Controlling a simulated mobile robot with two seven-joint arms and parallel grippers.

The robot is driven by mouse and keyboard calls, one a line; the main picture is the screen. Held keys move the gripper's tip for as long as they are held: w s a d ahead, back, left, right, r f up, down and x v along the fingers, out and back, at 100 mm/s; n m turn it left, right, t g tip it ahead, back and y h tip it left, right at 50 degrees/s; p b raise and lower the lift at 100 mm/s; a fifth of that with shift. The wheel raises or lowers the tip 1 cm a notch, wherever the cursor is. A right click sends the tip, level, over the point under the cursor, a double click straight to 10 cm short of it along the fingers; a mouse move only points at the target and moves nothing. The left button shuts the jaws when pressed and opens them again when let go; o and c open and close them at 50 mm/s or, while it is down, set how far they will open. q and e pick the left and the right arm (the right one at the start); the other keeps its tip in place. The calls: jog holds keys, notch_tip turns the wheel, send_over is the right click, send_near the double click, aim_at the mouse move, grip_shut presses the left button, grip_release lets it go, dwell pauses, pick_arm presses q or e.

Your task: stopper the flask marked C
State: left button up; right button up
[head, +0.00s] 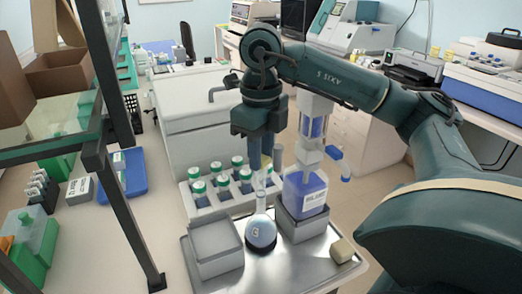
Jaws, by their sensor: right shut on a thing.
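My right gripper (261,163) points down right over the flask's neck. It is shut on the stopper, which is small and mostly hidden by the fingers. I cannot tell whether the stopper touches the flask's mouth. My left gripper is not in view.
The metal tray (283,268) also bears an open grey box (216,249), a blue dispenser bottle (305,190) in a grey holder and a beige block (342,250). A rack of green-capped bottles (198,188) stands behind. A dark-framed shelf (118,200) rises at left.

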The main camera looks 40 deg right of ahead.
jog(key=o, duration=1.4)
jog(key=shift+r+p, duration=0.6)
jog(key=shift+r, duration=0.15)
jog(key=shift+r+p, duration=1)
jog(key=shift+r, duration=1.25)
